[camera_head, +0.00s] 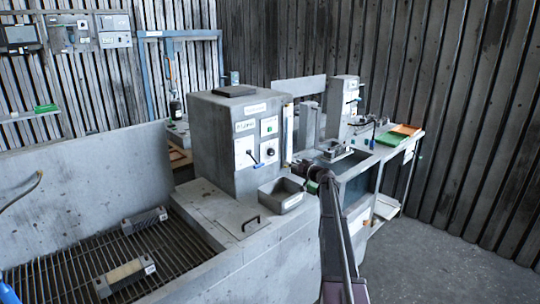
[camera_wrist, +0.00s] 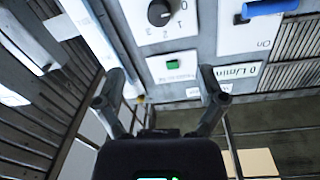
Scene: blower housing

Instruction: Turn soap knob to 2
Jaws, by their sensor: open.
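A round black knob (camera_wrist: 160,13) sits on a white panel at the top of the wrist view, with the digits 1, 2 and 3 around it. The view is turned over, so the digits are upside down. No legible label names it as the soap knob, and its exact setting is hard to tell. In the head view, knob panels sit on the front of the grey machine box (camera_head: 215,140), too small to read. My gripper (camera_wrist: 162,82) is open and empty, apart from the knob. In the head view, my gripper (camera_head: 313,173) is right of the box.
Near the knob are a green button (camera_wrist: 174,63) and a blue handle (camera_wrist: 270,7). A grey open tray (camera_head: 283,196) stands before the box. A grated basin (camera_head: 75,262) lies left, a workbench (camera_head: 362,165) right. Open floor (camera_head: 455,268) lies front right.

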